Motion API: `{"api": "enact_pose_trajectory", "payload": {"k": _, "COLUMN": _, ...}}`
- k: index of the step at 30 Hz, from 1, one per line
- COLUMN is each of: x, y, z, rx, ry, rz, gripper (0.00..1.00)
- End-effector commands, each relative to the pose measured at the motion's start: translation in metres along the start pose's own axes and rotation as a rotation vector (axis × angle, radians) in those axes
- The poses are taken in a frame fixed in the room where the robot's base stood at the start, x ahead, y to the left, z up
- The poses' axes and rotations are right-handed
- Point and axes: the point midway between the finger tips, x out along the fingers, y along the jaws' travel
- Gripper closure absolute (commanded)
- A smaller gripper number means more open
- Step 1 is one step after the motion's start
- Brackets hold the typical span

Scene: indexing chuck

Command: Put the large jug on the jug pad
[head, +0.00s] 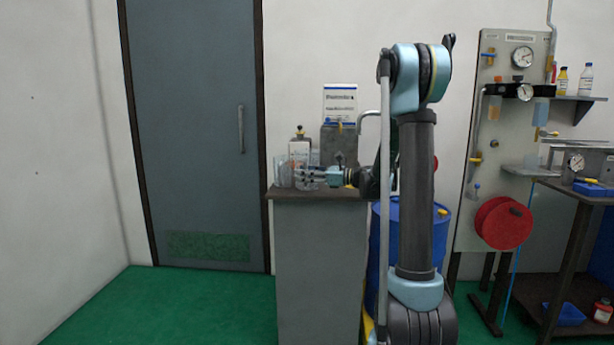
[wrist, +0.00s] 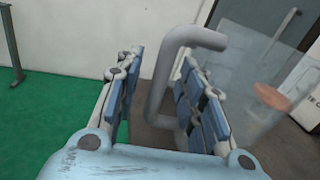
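A clear jug (wrist: 240,75) with a thick grey handle (wrist: 158,85) fills the right of the wrist view. My gripper (wrist: 165,95) is open, with the handle between its fingers. A gap shows on the left of the handle, and the right finger appears to reach into the handle loop. In the head view my gripper (head: 305,176) points left over the cabinet top, beside clear glassware (head: 283,173). It partly hides that glassware, and I cannot tell which piece is the large jug. I cannot make out the jug pad.
The grey cabinet (head: 318,260) has a dark top (head: 300,193). A bottle (head: 299,148) and a grey box (head: 340,143) with a sign (head: 340,103) stand at its back. A blue drum (head: 407,240) stands to the right. Green floor is clear to the left.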

Motion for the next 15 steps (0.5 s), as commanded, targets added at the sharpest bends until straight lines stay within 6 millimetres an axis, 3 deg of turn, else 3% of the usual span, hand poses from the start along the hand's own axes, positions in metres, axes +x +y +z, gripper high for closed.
{"api": "enact_pose_trajectory", "payload": {"k": 3, "x": -0.0004, "y": -0.0002, "z": -0.0001, "rx": 0.0, "ry": 0.0, "rz": 0.0, "gripper": 0.66}}
{"api": "enact_pose_trajectory", "payload": {"k": 8, "x": -0.0006, "y": -0.0002, "z": -0.0001, "rx": 0.0, "ry": 0.0, "rz": 0.0, "gripper": 1.0}}
{"api": "enact_pose_trajectory", "payload": {"k": 15, "x": -0.0008, "y": -0.0003, "z": 0.0, "rx": 0.0, "ry": 0.0, "rz": -0.001, "gripper": 1.0}}
